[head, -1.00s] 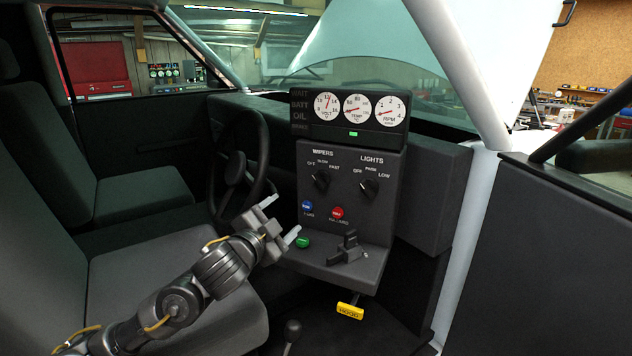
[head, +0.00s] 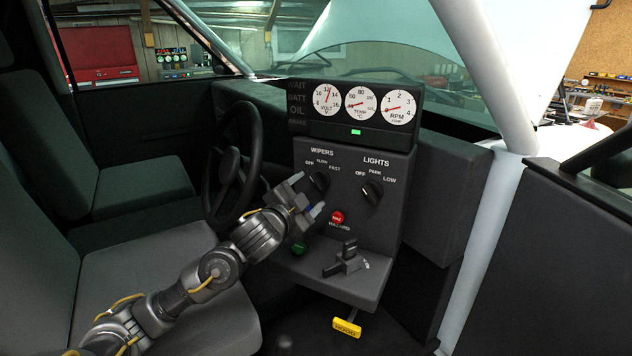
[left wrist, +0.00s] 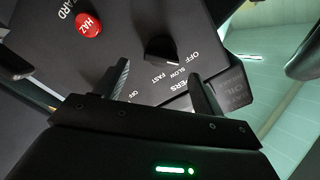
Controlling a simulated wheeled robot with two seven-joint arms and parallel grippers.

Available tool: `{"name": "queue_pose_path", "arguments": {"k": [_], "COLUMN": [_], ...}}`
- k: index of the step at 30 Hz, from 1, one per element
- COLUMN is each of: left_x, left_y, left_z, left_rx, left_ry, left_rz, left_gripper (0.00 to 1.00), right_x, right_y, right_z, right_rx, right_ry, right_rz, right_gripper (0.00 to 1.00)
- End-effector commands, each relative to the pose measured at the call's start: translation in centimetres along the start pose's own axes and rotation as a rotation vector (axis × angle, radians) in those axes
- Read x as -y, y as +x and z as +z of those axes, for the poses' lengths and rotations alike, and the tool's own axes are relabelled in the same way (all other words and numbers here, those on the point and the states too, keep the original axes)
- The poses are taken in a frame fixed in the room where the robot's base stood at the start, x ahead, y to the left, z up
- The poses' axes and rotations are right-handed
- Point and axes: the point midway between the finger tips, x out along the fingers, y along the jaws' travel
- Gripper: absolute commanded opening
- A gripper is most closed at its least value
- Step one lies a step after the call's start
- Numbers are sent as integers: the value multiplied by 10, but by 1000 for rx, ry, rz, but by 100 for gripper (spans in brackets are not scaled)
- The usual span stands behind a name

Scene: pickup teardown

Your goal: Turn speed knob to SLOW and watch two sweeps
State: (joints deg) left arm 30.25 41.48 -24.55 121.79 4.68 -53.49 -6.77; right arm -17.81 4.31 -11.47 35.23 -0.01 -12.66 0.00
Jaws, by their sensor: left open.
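The wipers knob (head: 319,183) is a black rotary knob on the dark dash panel, under the WIPERS label with OFF, SLOW and FAST around it. It also shows in the left wrist view (left wrist: 160,47), beyond the fingertips. My left gripper (head: 308,194) is open and empty, just in front of the panel by the lower side of this knob. In the left wrist view, its fingers (left wrist: 159,72) stand apart with the knob roughly between them in the picture; no contact is visible. My right gripper is not in view.
The lights knob (head: 372,192) is right of the wipers knob. The red hazard button (head: 337,217) is close to my gripper, with the green button (head: 299,248) below. A lever (head: 346,259) sits on the ledge. The steering wheel (head: 233,165) stands left; gauges (head: 362,104) are above.

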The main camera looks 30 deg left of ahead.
Motion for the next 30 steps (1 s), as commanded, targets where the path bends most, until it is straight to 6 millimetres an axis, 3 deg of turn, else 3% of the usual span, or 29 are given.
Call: {"name": "queue_pose_path", "arguments": {"k": [3,9,21,30], "left_x": [3,2,1,1], "left_y": [21,44,51,51], "left_z": [-1,1,2,2], "left_rx": [2,2,1,1], "left_ry": [-1,0,1,1], "left_rz": [-1,-1,-1,-1], "left_gripper": [69,69,69,30], "right_x": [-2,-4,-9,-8], "right_y": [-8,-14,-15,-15], "right_z": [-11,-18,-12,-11], "right_rx": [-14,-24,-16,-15], "right_ry": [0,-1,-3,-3], "right_rz": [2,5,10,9], "right_gripper": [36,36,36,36]}}
